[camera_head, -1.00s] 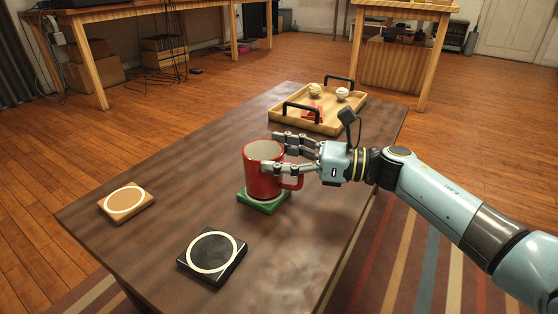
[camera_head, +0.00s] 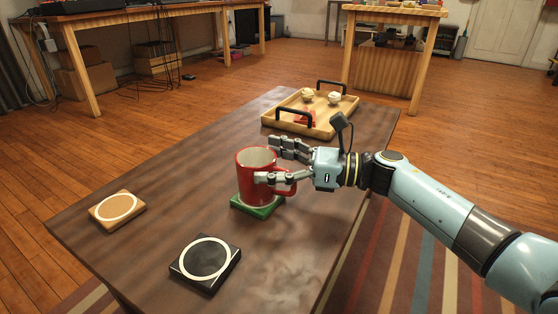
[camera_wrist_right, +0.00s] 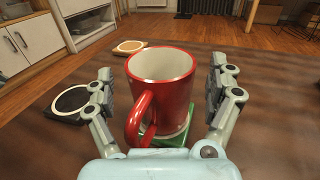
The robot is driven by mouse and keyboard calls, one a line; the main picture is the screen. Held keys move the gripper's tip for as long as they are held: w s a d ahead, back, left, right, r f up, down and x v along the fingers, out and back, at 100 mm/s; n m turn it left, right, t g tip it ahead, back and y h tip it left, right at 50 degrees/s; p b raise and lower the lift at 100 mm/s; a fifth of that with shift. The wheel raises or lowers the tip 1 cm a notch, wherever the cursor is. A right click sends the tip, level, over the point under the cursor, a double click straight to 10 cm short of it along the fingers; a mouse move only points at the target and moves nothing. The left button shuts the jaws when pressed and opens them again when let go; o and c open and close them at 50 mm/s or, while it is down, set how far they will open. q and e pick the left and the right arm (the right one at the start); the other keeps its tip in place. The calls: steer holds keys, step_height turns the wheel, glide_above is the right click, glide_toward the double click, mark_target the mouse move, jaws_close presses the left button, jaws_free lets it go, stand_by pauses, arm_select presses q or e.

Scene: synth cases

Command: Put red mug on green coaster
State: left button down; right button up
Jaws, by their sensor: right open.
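The red mug (camera_head: 254,180) stands upright on the green coaster (camera_head: 246,209) in the head view. In the right wrist view the mug (camera_wrist_right: 165,88) is between my open fingers, and part of the green coaster (camera_wrist_right: 177,140) shows under it. The mug's handle points toward my right gripper's palm. My right gripper (camera_head: 277,163) is open around the mug, with gaps between the fingers and the mug's sides in the wrist view. My left gripper is not in view.
A tan coaster (camera_head: 117,208) and a black coaster (camera_head: 205,262) lie on the dark wooden table (camera_head: 150,255). A wooden tray (camera_head: 345,108) with black handles holds several small things at the far end. The table's middle left is clear.

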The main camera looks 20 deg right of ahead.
steer(key=shift+s+d+r+p, duration=0.1)
steer(key=shift+d+r+p, duration=0.05)
steer(key=shift+r+p, duration=0.15)
steer(key=s+d+f+m+t+h+p, duration=0.15)
steer(key=s+d+m+h, duration=0.55)
steer(key=m, duration=0.9)
steer(key=s+d+f+m+t+h+p, duration=0.1)
steer(key=s+d+f+m+t+h, duration=0.15)
steer(key=s+d+m+h, duration=0.95)
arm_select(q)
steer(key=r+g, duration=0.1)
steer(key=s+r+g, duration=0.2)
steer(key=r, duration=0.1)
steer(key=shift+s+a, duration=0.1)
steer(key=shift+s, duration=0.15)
arm_select(e)
steer(key=s+a+f+m+g+y, duration=0.1)
steer(key=s+a+m+g+y, duration=0.1)
steer(key=s+a+m+g, duration=0.3)
steer(key=s+a+f+m+g+y, duration=0.2)
steer(key=s+a+m+g, duration=0.4)
steer(key=s+m, duration=0.4)
steer(key=a+m, duration=0.1)
steer(key=m, duration=0.2)
steer(key=shift+f, duration=0.25)
steer(key=shift+w+a, duration=0.1)
